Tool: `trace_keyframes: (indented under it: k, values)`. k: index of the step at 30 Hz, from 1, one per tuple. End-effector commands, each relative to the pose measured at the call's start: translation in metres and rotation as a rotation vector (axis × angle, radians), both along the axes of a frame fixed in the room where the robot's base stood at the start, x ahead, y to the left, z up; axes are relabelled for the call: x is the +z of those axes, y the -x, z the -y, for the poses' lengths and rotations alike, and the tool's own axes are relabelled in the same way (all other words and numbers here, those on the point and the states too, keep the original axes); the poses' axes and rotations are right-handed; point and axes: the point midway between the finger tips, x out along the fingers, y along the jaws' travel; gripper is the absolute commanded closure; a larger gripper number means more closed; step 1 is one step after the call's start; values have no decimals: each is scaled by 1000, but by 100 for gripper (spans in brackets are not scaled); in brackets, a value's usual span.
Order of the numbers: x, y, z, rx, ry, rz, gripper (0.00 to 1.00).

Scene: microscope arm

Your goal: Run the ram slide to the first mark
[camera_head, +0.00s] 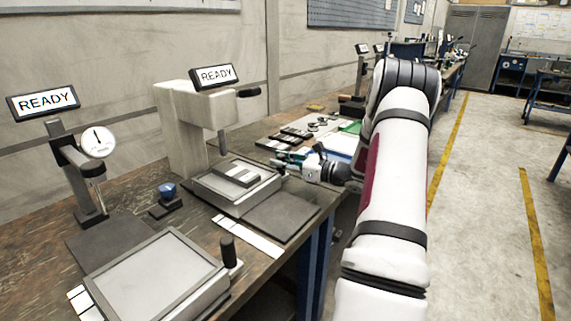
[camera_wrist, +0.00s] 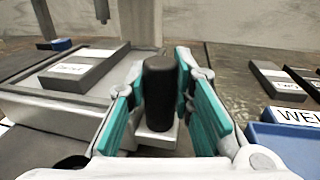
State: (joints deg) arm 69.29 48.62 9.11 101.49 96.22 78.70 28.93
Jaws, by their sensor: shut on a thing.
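My gripper (camera_head: 288,160) reaches the right end of a grey sliding tray under the cream press (camera_head: 180,130). In the wrist view my gripper (camera_wrist: 158,95) is shut on an upright black handle (camera_wrist: 160,85), teal pads on either side. The handle stands on a light bracket at the tray's side. The ram slide (camera_head: 228,197) is the shallow grey tray; it shows in the wrist view (camera_wrist: 45,108) too. A labelled grey block (camera_head: 236,174) lies on it. The press's ram (camera_head: 222,142) hangs above. A white marked strip (camera_head: 247,237) lies in front; I cannot tell which mark is first.
A second slide (camera_head: 155,275) with a black handle (camera_head: 229,250) stands nearer, beside a dial gauge stand (camera_head: 98,143). A dark mat (camera_head: 282,216) lies front right of the ram slide. A blue bin (camera_wrist: 285,140) is close at right. Two screens read READY.

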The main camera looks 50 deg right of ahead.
Motion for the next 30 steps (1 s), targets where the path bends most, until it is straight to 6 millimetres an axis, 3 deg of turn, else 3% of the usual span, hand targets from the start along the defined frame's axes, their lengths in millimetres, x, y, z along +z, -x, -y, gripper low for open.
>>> trace_keyframes:
  k: [2, 3, 5, 17, 22, 30]
  values:
    - [-1, 1, 1, -2, -1, -2, 100]
    - [-1, 1, 0, -2, -1, -2, 72]
    - [-1, 1, 0, -1, -1, -2, 58]
    - [-1, 5, 2, -1, 0, -2, 57]
    - [-1, 28, 9, -4, 0, -2, 57]
    - [-1, 81, 24, -4, 0, -2, 57]
